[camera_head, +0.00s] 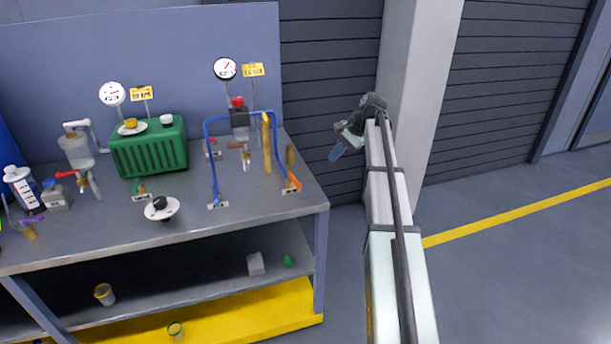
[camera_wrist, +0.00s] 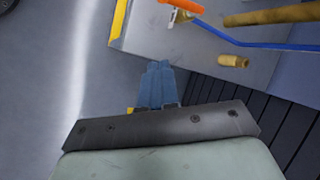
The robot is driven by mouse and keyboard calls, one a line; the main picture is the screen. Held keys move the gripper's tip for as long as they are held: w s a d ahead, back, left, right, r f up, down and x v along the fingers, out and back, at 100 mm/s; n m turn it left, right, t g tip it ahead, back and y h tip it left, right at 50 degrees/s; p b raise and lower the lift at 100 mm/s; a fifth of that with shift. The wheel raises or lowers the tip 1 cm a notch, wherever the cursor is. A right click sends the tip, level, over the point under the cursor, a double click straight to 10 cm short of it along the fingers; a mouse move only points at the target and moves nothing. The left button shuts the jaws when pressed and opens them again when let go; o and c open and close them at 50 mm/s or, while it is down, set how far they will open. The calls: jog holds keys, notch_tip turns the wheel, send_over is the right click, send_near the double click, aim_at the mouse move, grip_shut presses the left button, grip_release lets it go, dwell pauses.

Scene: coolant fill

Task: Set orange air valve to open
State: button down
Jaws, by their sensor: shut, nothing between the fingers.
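The orange air valve (camera_head: 291,182) sits at the front right corner of the workbench, at the foot of the blue pipe frame. Its handle is tilted up to the left in the head view. In the wrist view its orange handle (camera_wrist: 185,6) shows at the top edge, partly cut off by the frame. My gripper (camera_head: 336,153) is off the right end of the bench, apart from the valve and touching nothing. Its blue fingers (camera_wrist: 158,80) are together and empty in the wrist view.
The workbench (camera_head: 240,215) has a blue pipe (camera_head: 211,160), a yellow upright cylinder (camera_head: 267,145) and a short brass piece (camera_head: 290,154) near the valve. A green radiator-like box (camera_head: 150,150) stands further left. The floor right of the bench is clear.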

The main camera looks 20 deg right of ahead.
aim_at(294, 181)
jog(key=w+a+f+n, duration=0.3)
jog(key=a+f+n, duration=0.5)
jog(key=n, duration=0.6)
jog(key=shift+w+a+f+t+y, duration=0.2)
jog(key=shift+a+t+y, duration=0.15)
jog(key=shift+a, duration=0.3)
